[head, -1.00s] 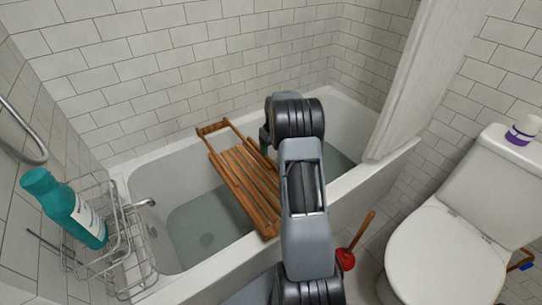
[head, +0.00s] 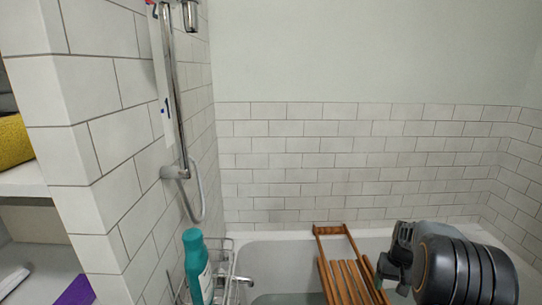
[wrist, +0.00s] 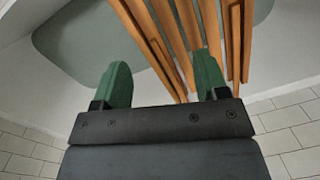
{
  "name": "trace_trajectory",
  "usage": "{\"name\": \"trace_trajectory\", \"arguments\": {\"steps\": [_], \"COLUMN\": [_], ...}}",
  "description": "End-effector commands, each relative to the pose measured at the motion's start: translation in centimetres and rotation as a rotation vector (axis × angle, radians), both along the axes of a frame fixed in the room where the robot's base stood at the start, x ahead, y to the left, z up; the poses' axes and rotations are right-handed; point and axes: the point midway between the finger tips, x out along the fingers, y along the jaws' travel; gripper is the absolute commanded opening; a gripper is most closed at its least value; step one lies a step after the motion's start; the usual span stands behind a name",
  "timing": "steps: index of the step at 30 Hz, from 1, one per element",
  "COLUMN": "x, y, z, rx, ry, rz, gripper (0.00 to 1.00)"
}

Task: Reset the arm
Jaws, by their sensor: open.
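My arm reaches over the bathtub at the lower right of the head view, and it hides part of the tub. My gripper (wrist: 162,86) shows in the wrist view with its two green fingertips apart and nothing between them that it grips. The slatted wooden bath tray (head: 347,277) lies across the tub, to the left of my arm in the head view. The tray also shows in the wrist view (wrist: 187,25), beyond the fingertips; I cannot tell how far away it is.
The white bathtub (head: 285,252) runs along the tiled wall. A teal bottle (head: 197,268) stands by a wire rack (head: 222,262) at its left end. A shower rail (head: 172,100) is on the left wall. Shelves at the far left hold a yellow towel (head: 12,140) and a purple one (head: 75,291).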

Motion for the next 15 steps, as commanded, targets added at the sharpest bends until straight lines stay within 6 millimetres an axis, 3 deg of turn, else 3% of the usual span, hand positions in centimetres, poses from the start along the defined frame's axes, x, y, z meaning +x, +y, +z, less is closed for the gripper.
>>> {"name": "trace_trajectory", "arguments": {"steps": [1, 6, 9, 15], "x": [-1.2, -6.1, -9.3, -14.7], "y": [2.0, 8.3, 11.8, 16.6], "z": [3.4, 11.1, 15.3, 21.4], "rx": [-0.012, -0.051, -0.07, -0.093], "ry": [-0.009, -0.054, -0.099, -0.202], "rz": [-0.004, -0.006, 0.018, 0.109], "gripper": [0.67, 0.67, 0.67, 0.67]}}
